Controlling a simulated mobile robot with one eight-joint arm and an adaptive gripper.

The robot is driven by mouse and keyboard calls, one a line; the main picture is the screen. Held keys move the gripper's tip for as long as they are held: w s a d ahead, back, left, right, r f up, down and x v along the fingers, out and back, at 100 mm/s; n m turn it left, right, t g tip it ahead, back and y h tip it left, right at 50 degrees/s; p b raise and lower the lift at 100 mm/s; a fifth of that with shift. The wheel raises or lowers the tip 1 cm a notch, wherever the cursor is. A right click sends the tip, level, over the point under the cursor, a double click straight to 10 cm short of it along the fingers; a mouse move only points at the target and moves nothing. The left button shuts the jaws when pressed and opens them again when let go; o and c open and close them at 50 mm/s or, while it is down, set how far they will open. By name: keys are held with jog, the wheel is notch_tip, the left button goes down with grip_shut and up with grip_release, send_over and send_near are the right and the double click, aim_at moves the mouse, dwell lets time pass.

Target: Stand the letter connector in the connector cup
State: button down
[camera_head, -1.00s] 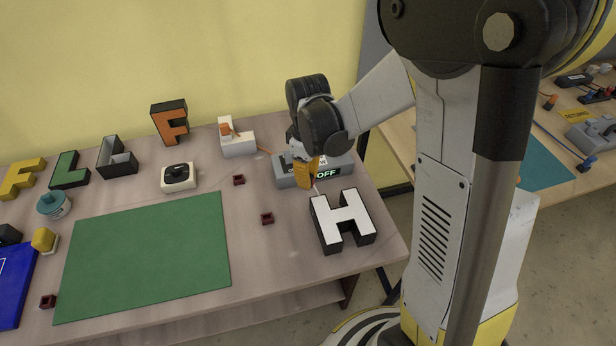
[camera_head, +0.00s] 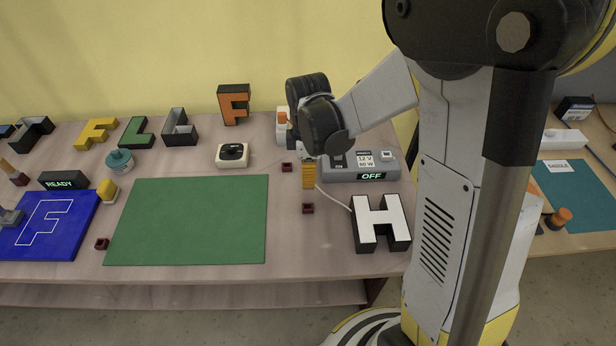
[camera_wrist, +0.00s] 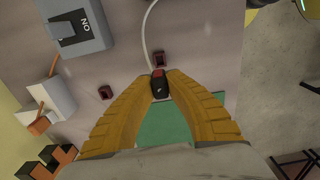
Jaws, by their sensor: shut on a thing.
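My gripper (camera_head: 308,184) points down over the table with its yellow fingers closed together. In the wrist view its fingertips (camera_wrist: 159,86) are shut on a small black connector with a red part (camera_wrist: 158,80). A thin white cable runs from the white-faced letter H (camera_head: 380,222) toward the gripper. Two small dark red cups are near: one (camera_head: 307,208) just in front of the fingertips, one (camera_head: 287,167) behind and left. In the wrist view they show just beyond the connector (camera_wrist: 159,58) and to the left (camera_wrist: 105,92). Whether the connector touches the table is unclear.
A grey power supply (camera_head: 345,174) reading OFF stands right of the gripper. A green mat (camera_head: 190,220) lies to the left, with a third red cup (camera_head: 101,243) beyond its left edge. A white switch box (camera_head: 232,155) and several letters, including an orange F (camera_head: 234,104), stand behind.

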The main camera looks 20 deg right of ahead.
jog(key=shift+f+b, duration=3.25)
jog(key=shift+f, duration=0.55)
jog(key=shift+f+b, duration=1.15)
jog(key=shift+b, duration=0.05)
jog(key=c, duration=1.4)
grip_release()
jog(key=shift+r, duration=0.1)
notch_tip(320, 180, up, 8)
jog(key=p, duration=0.6)
